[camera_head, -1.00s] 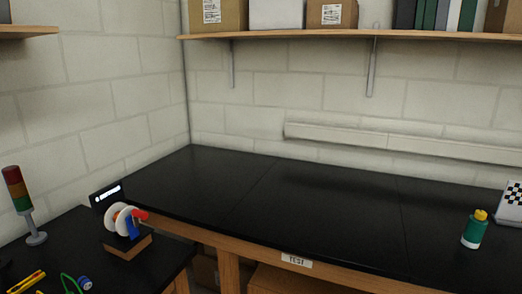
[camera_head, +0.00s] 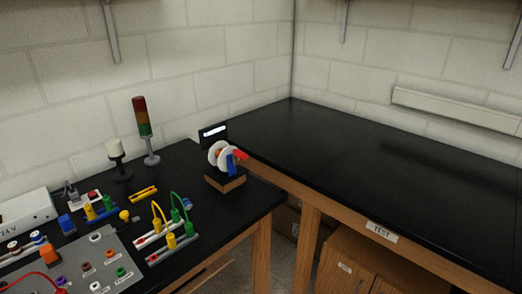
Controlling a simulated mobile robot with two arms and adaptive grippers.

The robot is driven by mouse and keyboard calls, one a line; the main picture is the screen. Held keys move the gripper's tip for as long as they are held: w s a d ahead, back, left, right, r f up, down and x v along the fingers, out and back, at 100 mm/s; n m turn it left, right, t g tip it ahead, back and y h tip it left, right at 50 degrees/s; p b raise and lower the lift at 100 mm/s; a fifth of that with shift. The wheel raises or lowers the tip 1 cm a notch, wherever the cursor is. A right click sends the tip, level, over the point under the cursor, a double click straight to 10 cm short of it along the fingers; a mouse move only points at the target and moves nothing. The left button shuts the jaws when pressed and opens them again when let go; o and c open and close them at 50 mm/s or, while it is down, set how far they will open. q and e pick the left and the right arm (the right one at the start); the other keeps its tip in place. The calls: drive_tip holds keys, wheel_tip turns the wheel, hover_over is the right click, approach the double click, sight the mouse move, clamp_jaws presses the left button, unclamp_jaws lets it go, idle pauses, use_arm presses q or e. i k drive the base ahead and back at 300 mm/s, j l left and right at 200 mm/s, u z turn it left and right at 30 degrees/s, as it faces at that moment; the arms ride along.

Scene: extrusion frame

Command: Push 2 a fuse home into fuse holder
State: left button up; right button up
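Neither gripper is in view. I cannot pick out a fuse or a fuse holder for certain. A grey panel (camera_head: 75,275) with several coloured round sockets lies at the lower left on the black bench (camera_head: 235,205). An orange block (camera_head: 50,256) stands at its left part. Beside it is a strip (camera_head: 172,249) with red marks, close to yellow and green plugs with looped leads (camera_head: 172,209). The small parts are too small to identify, and the panel is cut off by the bottom edge.
A red-orange-green signal tower (camera_head: 143,125), a dark post with white top (camera_head: 116,158) and a white 24V box (camera_head: 22,218) stand on the left bench. A spool stand (camera_head: 226,178) sits near its right corner. The right bench (camera_head: 370,180), labelled TEST (camera_head: 382,231), is clear.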

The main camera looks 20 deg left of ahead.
sight(37, 237)
drive_tip(key=j+u, duration=0.1)
drive_tip(key=u, duration=1.1)
